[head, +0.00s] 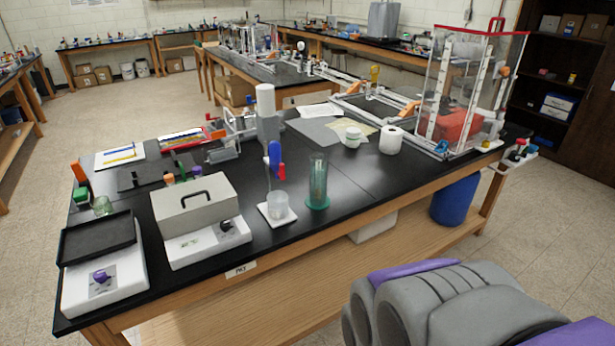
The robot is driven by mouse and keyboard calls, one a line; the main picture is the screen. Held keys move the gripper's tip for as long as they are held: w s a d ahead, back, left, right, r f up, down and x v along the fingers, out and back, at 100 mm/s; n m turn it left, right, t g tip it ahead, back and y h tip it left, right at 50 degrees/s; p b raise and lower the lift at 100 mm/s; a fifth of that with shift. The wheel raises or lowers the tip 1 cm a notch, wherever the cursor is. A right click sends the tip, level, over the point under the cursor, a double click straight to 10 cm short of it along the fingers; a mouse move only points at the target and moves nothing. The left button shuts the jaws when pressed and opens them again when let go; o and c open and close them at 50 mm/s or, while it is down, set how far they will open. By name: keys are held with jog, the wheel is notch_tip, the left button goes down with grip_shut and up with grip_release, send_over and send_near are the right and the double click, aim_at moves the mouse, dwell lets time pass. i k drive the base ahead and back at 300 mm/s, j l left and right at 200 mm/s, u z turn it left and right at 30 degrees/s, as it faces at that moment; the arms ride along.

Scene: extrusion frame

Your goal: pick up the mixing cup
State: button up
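A small clear cup, which looks like the mixing cup (277,205), stands upright on the white square base (268,221) of an overhead stirrer (267,118) near the front edge of the black table. The stirrer's thin shaft comes down from its grey and blue head towards the cup. I cannot tell whether the shaft reaches inside it. Grey and purple parts of my own body fill the lower right, apart from the table. My gripper's fingertips are not in view.
A tall green-tinted glass cylinder (318,182) stands just right of the cup. A grey lidded box on a white unit (195,207) stands to the left. A white paper roll (391,140) and a clear enclosure (455,85) stand further right. The tabletop (350,194) right of the cylinder is clear.

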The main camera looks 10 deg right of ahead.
aim_at(278, 201)
jog(key=i+l, duration=0.3)
jog(key=l, duration=0.15)
jog(key=i+l, duration=0.3)
jog(key=l, duration=0.15)
jog(key=j+u, duration=0.05)
